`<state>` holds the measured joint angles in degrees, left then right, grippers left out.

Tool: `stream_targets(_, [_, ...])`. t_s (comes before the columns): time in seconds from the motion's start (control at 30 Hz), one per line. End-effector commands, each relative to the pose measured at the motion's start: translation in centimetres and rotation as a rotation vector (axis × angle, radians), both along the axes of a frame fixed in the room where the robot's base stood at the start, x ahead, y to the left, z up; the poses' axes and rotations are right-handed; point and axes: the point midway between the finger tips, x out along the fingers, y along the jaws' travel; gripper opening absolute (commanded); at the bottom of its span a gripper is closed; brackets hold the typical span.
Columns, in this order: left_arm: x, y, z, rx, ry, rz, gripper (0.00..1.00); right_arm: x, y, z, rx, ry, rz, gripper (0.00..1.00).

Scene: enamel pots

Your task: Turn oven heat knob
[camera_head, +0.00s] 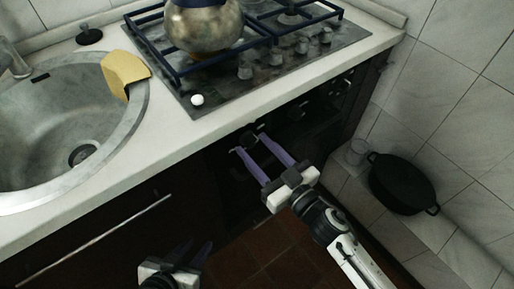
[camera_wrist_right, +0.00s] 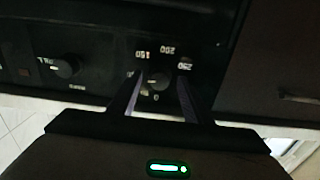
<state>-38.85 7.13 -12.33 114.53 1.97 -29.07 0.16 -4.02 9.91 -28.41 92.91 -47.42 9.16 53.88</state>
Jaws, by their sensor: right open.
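The oven heat knob (camera_wrist_right: 158,82) is a small dark dial with temperature numbers around it in the right wrist view. My right gripper (camera_wrist_right: 160,88) is open, with one finger on each side of this knob. I cannot tell whether the fingers touch it. In the head view my right gripper (camera_head: 251,143) reaches its purple fingers to the dark oven front (camera_head: 285,125) under the counter. My left gripper (camera_head: 196,246) is low at the bottom left, in shadow, with its fingers apart and nothing seen between them.
Another knob (camera_wrist_right: 65,66) is to the left in the right wrist view. The counter edge (camera_head: 270,97) overhangs the oven front. A pot (camera_head: 203,30) stands on the hob (camera_head: 300,58).

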Motion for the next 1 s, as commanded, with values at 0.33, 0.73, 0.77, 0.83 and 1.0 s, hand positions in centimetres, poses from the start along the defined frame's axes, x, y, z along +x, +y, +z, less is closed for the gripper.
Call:
stream_targets(0.33, [-0.57,0.03,-0.46,0.001,0.013,0.000,0.31,0.27,0.17,-0.02,-0.001,0.001,-0.001,0.40])
stream_targets(0.73, [-0.61,0.01,-0.44,0.001,0.014,0.000,0.31,0.25,0.15,-0.02,-0.008,-0.004,0.000,0.04])
stream_targets(0.77, [-0.61,0.01,-0.43,0.001,0.014,0.000,0.31,0.24,0.15,-0.02,-0.012,-0.007,0.000,0.04])
stream_targets(0.83, [-0.61,0.01,-0.41,0.001,0.014,0.000,0.31,0.24,0.15,-0.02,-0.024,-0.016,0.000,0.04])
stream_targets(1.0, [-0.59,0.01,-0.27,0.001,0.013,0.000,0.31,0.24,0.14,-0.01,-0.087,-0.062,0.000,0.04])
